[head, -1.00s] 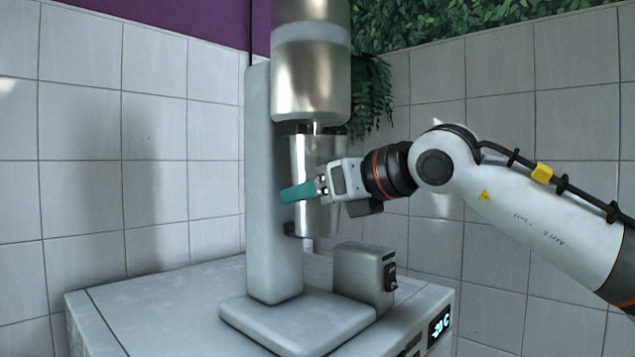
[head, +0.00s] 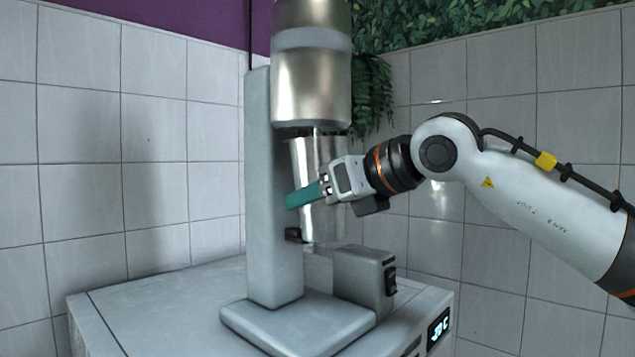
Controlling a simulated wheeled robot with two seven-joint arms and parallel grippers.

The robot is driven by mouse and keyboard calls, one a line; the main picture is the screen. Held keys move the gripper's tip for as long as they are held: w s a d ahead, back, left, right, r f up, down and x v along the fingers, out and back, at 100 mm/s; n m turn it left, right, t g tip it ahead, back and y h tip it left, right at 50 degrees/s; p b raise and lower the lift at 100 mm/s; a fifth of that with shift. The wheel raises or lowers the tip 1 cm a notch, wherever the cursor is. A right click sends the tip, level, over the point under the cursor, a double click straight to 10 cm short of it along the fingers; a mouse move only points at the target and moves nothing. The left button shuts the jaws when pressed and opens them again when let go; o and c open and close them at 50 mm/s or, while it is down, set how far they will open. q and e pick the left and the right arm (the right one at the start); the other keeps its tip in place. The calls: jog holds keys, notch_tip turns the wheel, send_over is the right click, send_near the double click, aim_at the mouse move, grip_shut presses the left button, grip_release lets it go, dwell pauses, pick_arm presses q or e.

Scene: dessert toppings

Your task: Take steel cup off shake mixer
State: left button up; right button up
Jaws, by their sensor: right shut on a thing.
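The shake mixer (head: 273,200) stands on a grey counter unit, with a tall column, a flat base and a steel motor head (head: 311,85). The steel cup (head: 325,222) hangs under the motor head, slightly tilted, its top close below the head. My right gripper (head: 308,194) reaches in from the right and is shut on the cup's side. One teal finger lies across the cup's front; the other finger is hidden. A small dark bracket (head: 293,235) on the column is beside the cup's lower part. My left gripper is out of view.
The counter top (head: 175,300) is clear left of the mixer. Tiled walls stand behind, with a hanging plant (head: 372,98) right of the motor head.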

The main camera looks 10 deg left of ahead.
aim_at(340, 239)
dwell(0.4)
jog(key=shift+s+d+f+b, duration=0.15)
jog(key=shift+f+b, duration=1.25)
jog(key=shift+b, duration=0.15)
jog(key=shift+s+d+f+t+y+b, duration=0.1)
jog(key=shift+d+f+t+y+b, duration=0.1)
jog(key=shift+f+b, duration=1.1)
jog(key=shift+s+d+f+t+y+b, duration=0.15)
jog(key=shift+f+b, duration=0.3)
jog(key=shift+b, duration=1.55)
jog(key=shift+s+d+f+b, duration=0.1)
jog(key=shift+d+f+b, duration=0.05)
jog(key=shift+f+b, duration=2.65)
jog(key=shift+r, duration=0.1)
